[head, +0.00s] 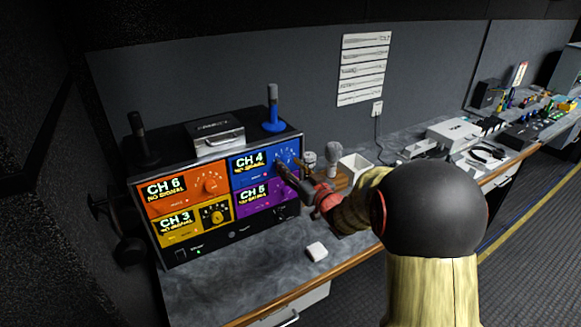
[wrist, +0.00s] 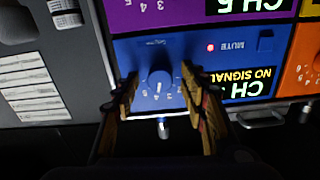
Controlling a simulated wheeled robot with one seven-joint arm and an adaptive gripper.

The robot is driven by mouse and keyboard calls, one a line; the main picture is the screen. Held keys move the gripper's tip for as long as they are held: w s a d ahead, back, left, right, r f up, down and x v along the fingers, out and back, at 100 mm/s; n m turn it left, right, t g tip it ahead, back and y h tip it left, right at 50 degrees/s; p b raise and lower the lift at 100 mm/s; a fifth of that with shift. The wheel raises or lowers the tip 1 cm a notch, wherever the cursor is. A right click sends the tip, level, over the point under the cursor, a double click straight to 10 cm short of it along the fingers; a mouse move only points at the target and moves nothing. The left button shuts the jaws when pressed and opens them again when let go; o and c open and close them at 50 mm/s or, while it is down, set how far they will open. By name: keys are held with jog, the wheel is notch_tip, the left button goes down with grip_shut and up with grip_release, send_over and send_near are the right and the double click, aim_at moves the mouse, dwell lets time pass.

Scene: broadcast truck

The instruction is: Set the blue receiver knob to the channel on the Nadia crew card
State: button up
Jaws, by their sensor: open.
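The blue receiver (head: 243,171) is the upper right panel of the rack in the head view; its display reads CH 4, NO SIGNAL. In the wrist view, which is upside down, the blue panel (wrist: 215,45) fills the middle. Its blue knob (wrist: 159,82) has a pale pointer mark and numbers around it. My gripper (wrist: 159,76) is open, with one finger on each side of the knob; I cannot tell whether they touch it. In the head view my gripper (head: 281,168) covers part of the knob area. A sheet of pale strips (head: 363,69) hangs on the wall, its writing too small to read.
Orange (head: 157,206), yellow (head: 187,239) and purple (head: 247,206) receivers adjoin the blue one.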

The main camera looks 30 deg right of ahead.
jog(key=s, duration=1.2)
jog(key=shift+d, duration=0.2)
